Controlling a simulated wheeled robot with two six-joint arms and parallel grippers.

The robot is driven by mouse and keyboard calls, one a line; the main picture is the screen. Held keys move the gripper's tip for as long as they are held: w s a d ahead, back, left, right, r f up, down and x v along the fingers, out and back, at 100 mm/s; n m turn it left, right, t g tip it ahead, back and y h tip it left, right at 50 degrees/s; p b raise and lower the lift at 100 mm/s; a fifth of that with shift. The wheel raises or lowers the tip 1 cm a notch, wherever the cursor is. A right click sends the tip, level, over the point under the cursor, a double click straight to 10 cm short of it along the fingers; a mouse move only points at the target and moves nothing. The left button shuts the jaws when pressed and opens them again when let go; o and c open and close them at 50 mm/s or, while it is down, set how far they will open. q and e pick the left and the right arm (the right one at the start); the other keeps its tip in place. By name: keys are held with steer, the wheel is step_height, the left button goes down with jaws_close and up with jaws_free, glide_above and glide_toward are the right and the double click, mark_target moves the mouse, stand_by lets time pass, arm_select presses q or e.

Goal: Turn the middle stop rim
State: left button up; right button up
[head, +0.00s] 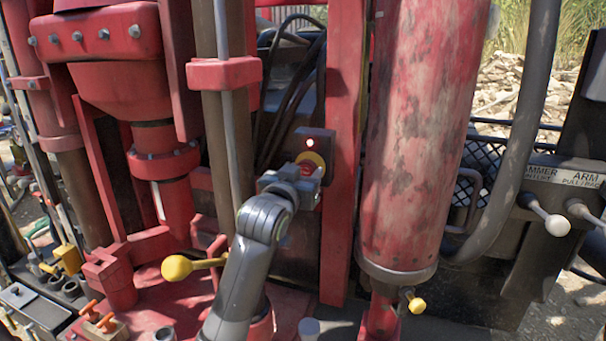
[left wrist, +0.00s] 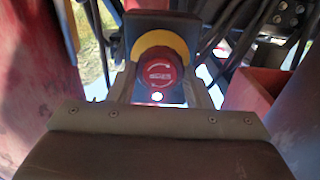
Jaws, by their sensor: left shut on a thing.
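The stop is a red round knob with white arrows (left wrist: 157,72) on a yellow collar (left wrist: 160,42), seen in the left wrist view. In the head view its yellow collar (head: 312,158) sits on a dark box (head: 323,142) fixed to a red post, with a small lit lamp (head: 309,142) above. My left gripper (head: 306,181) is at the stop, with its fingers (left wrist: 158,86) on either side of the red knob, shut on its rim. The gripper hides most of the knob in the head view. My right gripper is not in view.
A large worn red cylinder (head: 415,130) stands to the right of the stop. A yellow-knobbed lever (head: 177,268) is left of my forearm. Dark hoses (head: 290,90) hang behind the stop. White-knobbed levers (head: 556,224) are at the far right.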

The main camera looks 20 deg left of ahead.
arm_select(q)
steer(key=m, duration=0.6)
steer(key=shift+d, duration=0.1)
stand_by(0.5)
steer(key=o, duration=1)
